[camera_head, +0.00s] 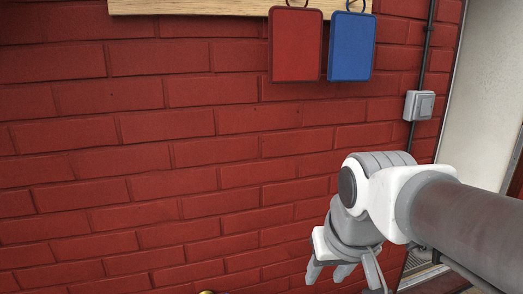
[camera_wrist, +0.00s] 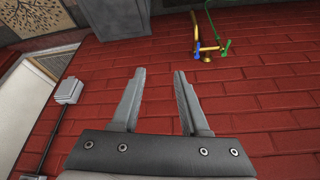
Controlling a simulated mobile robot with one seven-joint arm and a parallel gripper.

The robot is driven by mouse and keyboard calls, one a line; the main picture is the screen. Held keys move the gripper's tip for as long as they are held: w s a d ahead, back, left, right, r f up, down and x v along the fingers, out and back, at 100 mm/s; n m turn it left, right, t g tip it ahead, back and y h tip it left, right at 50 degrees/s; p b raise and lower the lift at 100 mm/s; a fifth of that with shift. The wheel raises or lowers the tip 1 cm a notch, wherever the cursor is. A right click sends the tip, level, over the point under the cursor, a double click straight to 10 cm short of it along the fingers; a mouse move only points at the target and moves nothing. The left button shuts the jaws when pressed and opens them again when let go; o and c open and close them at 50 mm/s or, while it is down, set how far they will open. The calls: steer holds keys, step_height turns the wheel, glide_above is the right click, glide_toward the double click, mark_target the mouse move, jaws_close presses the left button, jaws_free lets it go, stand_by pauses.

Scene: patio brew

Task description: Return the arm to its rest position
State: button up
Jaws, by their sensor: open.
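My gripper (camera_wrist: 158,75) is open and empty in the wrist view, its two fingers apart with only the red brick wall behind them. In the head view my gripper (camera_head: 345,272) hangs at the lower right, fingers pointing down, in front of the wall. My arm comes in from the right edge and bends at the wrist. Nothing is held.
A red tag (camera_head: 296,46) and a blue tag (camera_head: 351,47) hang from a wooden board (camera_head: 190,6). A grey switch box (camera_head: 419,105) sits on the brick wall (camera_head: 150,150) beside a pale panel (camera_head: 483,90). A brass tap (camera_wrist: 205,50) shows in the wrist view.

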steer(key=s+d+f+t, duration=0.1)
steer(key=s+d+f, duration=0.1)
steer(key=s+d, duration=0.35)
step_height(320, 180, up, 15)
steer(key=s+a+p, duration=0.1)
steer(key=a+p, duration=0.1)
steer(key=p, duration=1.2)
steer(key=shift+s+m+p, duration=0.2)
steer(key=shift+m+p, duration=0.1)
steer(key=shift+m, duration=0.1)
steer(key=shift+f, duration=0.1)
